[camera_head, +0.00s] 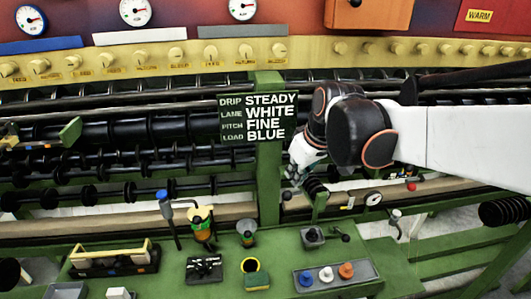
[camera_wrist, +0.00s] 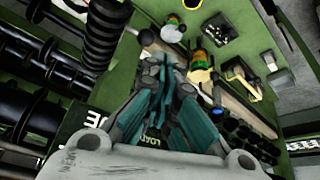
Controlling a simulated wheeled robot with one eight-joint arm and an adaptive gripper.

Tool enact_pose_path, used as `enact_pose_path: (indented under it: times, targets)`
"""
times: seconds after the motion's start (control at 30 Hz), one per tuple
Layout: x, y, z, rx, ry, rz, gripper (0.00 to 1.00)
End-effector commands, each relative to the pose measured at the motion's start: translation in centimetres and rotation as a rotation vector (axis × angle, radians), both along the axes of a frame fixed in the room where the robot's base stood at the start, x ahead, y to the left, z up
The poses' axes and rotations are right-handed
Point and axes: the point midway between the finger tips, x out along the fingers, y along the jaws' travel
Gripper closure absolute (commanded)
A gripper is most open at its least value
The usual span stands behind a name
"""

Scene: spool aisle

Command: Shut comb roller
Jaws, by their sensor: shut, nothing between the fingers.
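A black ribbed roller, which looks like the comb roller (camera_head: 314,187), sits on a green bracket just below my gripper in the head view. It also shows at the upper left of the wrist view (camera_wrist: 103,32). A dark ball knob (camera_head: 287,196) is beside the roller's left end. My gripper (camera_head: 291,176) is shut and empty, pointing down close to the roller and knob; in the wrist view its fingers (camera_wrist: 163,65) meet with nothing between them. I cannot tell whether the fingertips touch the knob. My arm hides part of the machine behind it.
A black sign (camera_head: 258,118) on a green post (camera_head: 269,185) stands left of my gripper. Long black rollers (camera_head: 120,160) run behind. A small gauge (camera_head: 373,199) is to the right.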

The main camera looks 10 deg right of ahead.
Motion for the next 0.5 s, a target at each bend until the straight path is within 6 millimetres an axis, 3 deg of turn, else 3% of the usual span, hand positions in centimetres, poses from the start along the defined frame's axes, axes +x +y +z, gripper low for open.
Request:
enact_pose_path:
  times: [0.03, 0.2, 0.33, 0.5]
  targets:
    - [1.6, 0.3, 0.7, -0.001, 0.01, 0.033, 1.0]
    - [5.9, 1.5, 0.7, -0.004, 0.043, 0.154, 1.0]
    - [8.3, 2.1, 0.3, -0.004, 0.061, 0.227, 1.0]
    - [9.9, 2.6, -0.3, -0.002, 0.073, 0.282, 1.0]
